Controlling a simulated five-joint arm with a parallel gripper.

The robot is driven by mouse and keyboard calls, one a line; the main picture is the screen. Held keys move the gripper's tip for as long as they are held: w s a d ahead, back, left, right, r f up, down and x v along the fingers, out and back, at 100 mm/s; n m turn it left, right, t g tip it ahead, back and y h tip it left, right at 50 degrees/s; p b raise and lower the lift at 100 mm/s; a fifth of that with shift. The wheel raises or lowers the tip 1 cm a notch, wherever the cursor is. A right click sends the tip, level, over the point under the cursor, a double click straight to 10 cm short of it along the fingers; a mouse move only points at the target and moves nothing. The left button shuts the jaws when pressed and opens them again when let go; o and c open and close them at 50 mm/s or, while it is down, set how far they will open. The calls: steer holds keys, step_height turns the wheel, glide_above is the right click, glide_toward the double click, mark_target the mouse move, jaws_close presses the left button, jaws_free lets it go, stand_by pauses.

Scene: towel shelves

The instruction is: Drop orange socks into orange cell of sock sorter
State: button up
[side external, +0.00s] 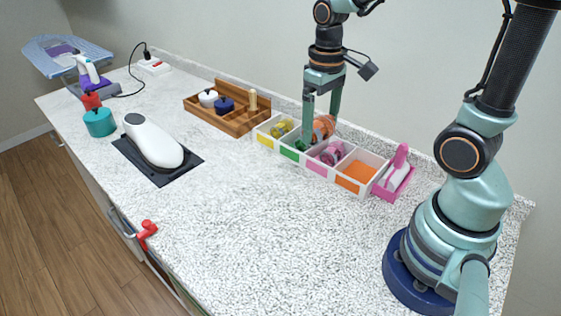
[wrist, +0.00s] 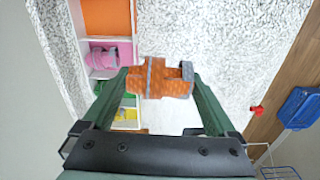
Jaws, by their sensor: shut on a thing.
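The orange socks (side external: 325,124) are a rolled bundle with grey bands. My gripper (side external: 319,130) is shut on them; the wrist view shows the bundle (wrist: 155,80) between both fingertips. The white sock sorter (side external: 333,177) has a row of cells with yellow, green, pink and orange labels. In the side view, the held bundle appears over the green and pink part of the sorter; its exact height is unclear. The orange cell (side external: 360,171) is empty, and its orange floor (wrist: 107,16) shows in the wrist view. Pink socks (side external: 332,154) lie in the pink cell.
Yellow socks (side external: 279,129) lie in the yellow cell. A pink holder (side external: 397,176) with a white item stands beside the orange cell. A wooden caddy (side external: 222,113) stands left of the sorter. The counter in front (side external: 255,195) is clear.

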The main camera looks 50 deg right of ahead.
steer(key=s+d+f, duration=0.1)
steer(key=s+d, duration=0.2)
steer(key=d, duration=0.4)
steer(key=s+d+f, duration=0.1)
steer(key=s+d, duration=0.2)
steer(key=d, duration=0.4)
steer(key=shift+a+f, duration=0.15)
steer(key=shift+f, duration=2.75)
steer(key=o, duration=1)
step_height(320, 180, up, 12)
steer(key=shift+r, duration=0.1)
